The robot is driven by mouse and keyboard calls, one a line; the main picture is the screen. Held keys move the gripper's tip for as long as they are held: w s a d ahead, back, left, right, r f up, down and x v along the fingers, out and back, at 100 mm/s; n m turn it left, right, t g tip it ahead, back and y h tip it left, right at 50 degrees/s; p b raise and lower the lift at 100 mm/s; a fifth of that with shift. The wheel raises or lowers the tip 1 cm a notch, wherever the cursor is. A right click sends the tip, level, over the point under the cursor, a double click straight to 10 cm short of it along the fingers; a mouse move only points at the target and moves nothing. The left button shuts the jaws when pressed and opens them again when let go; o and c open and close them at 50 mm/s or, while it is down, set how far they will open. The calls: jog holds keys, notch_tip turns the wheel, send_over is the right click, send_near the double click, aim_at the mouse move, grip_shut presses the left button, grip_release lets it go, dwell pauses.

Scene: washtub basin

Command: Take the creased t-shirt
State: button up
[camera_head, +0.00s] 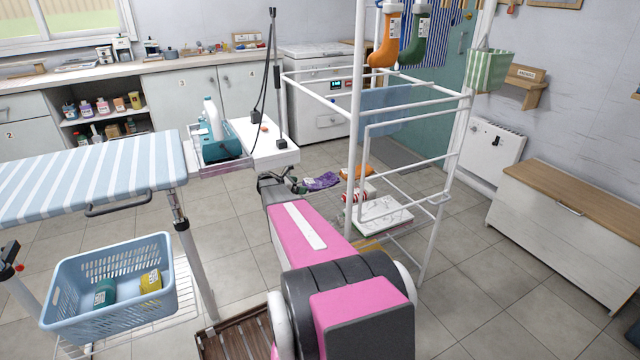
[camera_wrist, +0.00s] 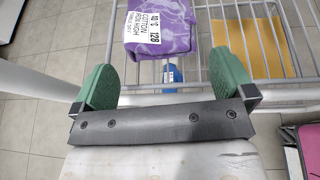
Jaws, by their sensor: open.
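A purple marbled folded cloth (camera_wrist: 180,38) with a white printed label reading cotton, iron high, lies on a wire shelf in the wrist view. It also shows in the head view (camera_head: 322,181), beyond my arm. It may be the t-shirt; I cannot tell for sure. My gripper (camera_wrist: 164,68) has its two green fingers spread wide, one each side of the cloth's near end. The cloth lies ahead of the fingers, and nothing is held. In the head view the gripper (camera_head: 298,186) is small and partly hidden by my arm.
A white drying rack (camera_head: 452,150) stands right of my arm, with a white marbled folded cloth (camera_head: 385,218) on its lower shelf. A yellow cloth (camera_wrist: 258,48) lies right of the purple one. An ironing board (camera_head: 90,178) and blue basket (camera_head: 75,315) stand left.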

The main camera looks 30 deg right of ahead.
aim_at(305, 184)
jog(key=x, duration=0.5)
jog(key=shift+d+r, duration=0.15)
jog(key=shift+d, duration=0.1)
jog(key=c, duration=0.7)
jog(key=shift+r, duration=0.1)
